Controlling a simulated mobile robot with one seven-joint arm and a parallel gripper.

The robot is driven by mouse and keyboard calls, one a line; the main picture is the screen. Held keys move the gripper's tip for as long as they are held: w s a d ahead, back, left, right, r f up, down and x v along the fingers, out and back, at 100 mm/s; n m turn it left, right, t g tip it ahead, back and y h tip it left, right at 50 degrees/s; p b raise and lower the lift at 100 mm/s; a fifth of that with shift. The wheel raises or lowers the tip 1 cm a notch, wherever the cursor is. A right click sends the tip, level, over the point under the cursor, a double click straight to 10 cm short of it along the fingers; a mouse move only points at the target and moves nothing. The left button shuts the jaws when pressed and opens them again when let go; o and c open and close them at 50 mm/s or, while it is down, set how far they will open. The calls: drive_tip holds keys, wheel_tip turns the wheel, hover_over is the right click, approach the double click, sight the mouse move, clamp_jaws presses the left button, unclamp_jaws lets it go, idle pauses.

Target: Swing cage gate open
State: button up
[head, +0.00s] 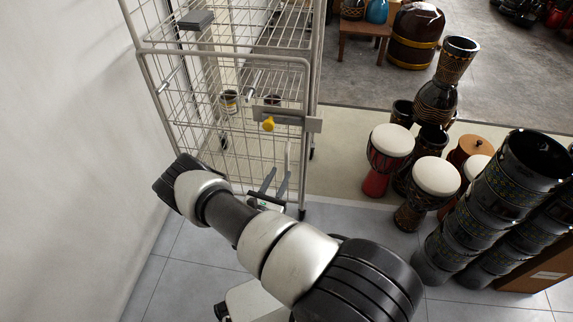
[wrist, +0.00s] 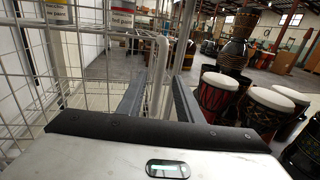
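The wire cage (head: 215,80) stands against the wall at the left, with light grey bars. Its gate (head: 255,58) appears closed in the front frame, with a yellow knob (head: 268,124) on a grey latch plate near its right edge. My gripper (head: 276,182) is low in front of the gate's right side, below the knob. In the wrist view my gripper (wrist: 158,95) has its two dark fingers apart, with a pale upright bar (wrist: 158,75) showing between them. I cannot tell whether either finger touches it.
A red drum with a white head (head: 388,155) and several other goblet drums (head: 433,182) crowd the floor to the right.

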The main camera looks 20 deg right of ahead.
sight(286, 164)
drive_tip(key=b+x, duration=0.1)
drive_tip(key=x, duration=0.6)
drive_tip(key=shift+w+d, duration=0.1)
clamp_jaws()
